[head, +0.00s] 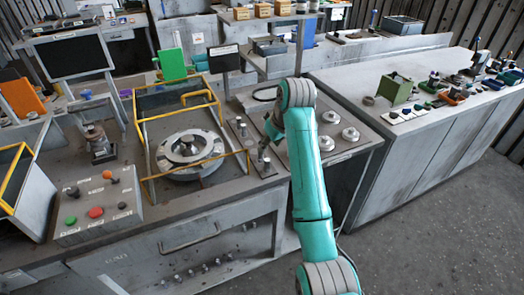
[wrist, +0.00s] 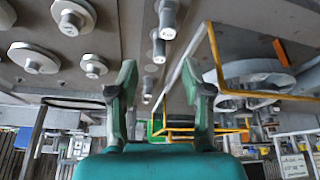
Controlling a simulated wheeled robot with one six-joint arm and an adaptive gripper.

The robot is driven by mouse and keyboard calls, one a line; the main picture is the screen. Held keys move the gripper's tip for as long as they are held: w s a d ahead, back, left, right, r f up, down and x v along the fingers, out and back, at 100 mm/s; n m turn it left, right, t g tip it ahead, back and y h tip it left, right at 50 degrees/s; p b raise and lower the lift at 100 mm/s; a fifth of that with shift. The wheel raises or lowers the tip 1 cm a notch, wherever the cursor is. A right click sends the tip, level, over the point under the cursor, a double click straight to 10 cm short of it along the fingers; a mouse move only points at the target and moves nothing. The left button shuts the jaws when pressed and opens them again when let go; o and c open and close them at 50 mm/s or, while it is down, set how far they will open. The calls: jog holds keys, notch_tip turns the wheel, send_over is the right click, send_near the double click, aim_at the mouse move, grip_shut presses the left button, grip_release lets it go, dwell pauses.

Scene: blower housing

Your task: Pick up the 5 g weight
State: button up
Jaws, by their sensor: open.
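My gripper (wrist: 158,82) is open and empty in the wrist view, its two green fingers apart. In the head view, my gripper (head: 270,130) hangs over the grey bench top, partly hidden by my arm. Small knobbed metal weights (wrist: 165,20) stand in a row ahead of the fingers, and one small one (wrist: 148,90) shows between them. In the head view, some of these slim weights (head: 241,128) stand left of my gripper. Wider disc weights (wrist: 33,57) lie to one side, also in the head view (head: 350,134). I cannot read which weight is 5 g.
A yellow-railed fixture (head: 150,130) with a round metal housing (head: 190,148) stands left of the weights. A button box (head: 97,210) is at the front left. A second bench (head: 400,150) with a green bin (head: 394,88) and small parts is at the right.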

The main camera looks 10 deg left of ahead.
notch_tip(320, 180, up, 3)
jog(key=w, duration=0.1)
send_over(260, 155)
jog(key=d, duration=0.2)
jog(key=f, duration=0.5)
jog(key=shift+s+a, duration=0.1)
jog(key=shift+a, duration=0.15)
jog(key=shift+s+x, duration=0.2)
jog(key=shift+x, duration=2.45)
jog(key=shift+f, duration=0.1)
grip_shut()
